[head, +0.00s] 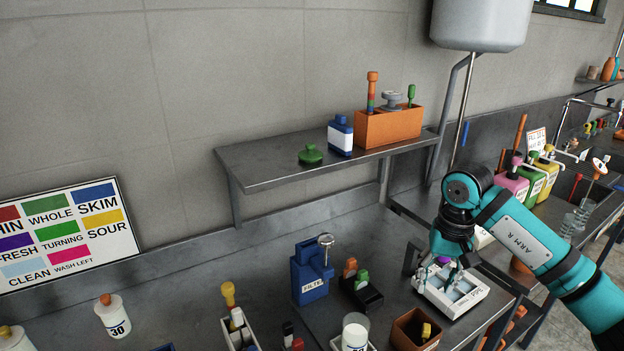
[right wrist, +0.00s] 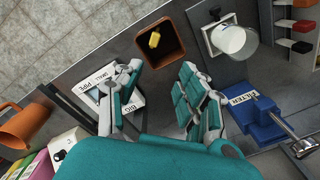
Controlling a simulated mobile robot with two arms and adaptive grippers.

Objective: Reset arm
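My right arm, teal and marked ARM R (head: 525,243), reaches in from the right in the head view. Its gripper (head: 447,268) points down over the white compartment tray (head: 473,297) on the bench. In the right wrist view the two jointed teal and grey fingers of the right gripper (right wrist: 162,92) are spread apart, with bare bench visible between them and nothing held. The white tray (right wrist: 92,92), with the words SMALL PIPE, lies partly behind the left finger there. My left arm and gripper are in neither view.
A brown open box (head: 413,330) with a yellow item inside, a blue FILTER holder (head: 311,273) and a beaker (head: 355,332) stand near the tray. The wall shelf (head: 270,172) holds an orange caddy (head: 390,127). Pink, green and yellow containers (head: 530,178) stand behind my right arm.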

